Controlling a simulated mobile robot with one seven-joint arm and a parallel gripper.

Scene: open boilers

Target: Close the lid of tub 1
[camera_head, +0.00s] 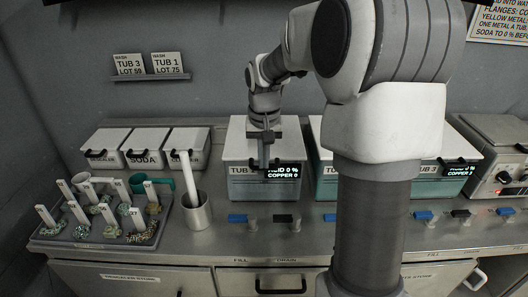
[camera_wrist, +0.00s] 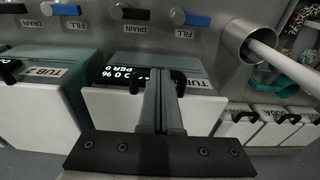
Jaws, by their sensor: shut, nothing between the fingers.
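Tub 1 (camera_head: 238,182) is the leftmost of the row of boiler tubs, teal with a white lid (camera_head: 238,140). My gripper partly covers its name label; its display reads acid 0 % and copper 0. The lid lies flat and looks closed. In the wrist view the white lid (camera_wrist: 110,110) and its black handle (camera_wrist: 178,78) are close to the fingers. My gripper (camera_head: 264,166) is shut and empty, with its fingertips at the lid's front edge by the handle. It also shows in the wrist view (camera_wrist: 162,74). Whether it touches the lid I cannot tell.
Tub 2 (camera_wrist: 40,82) stands beside tub 1. A metal cup (camera_head: 196,213) with a white rod and a tray (camera_head: 95,242) of samples are to the left. White bins (camera_head: 145,140) stand behind. Blue and black valve levers (camera_head: 285,218) line the counter front.

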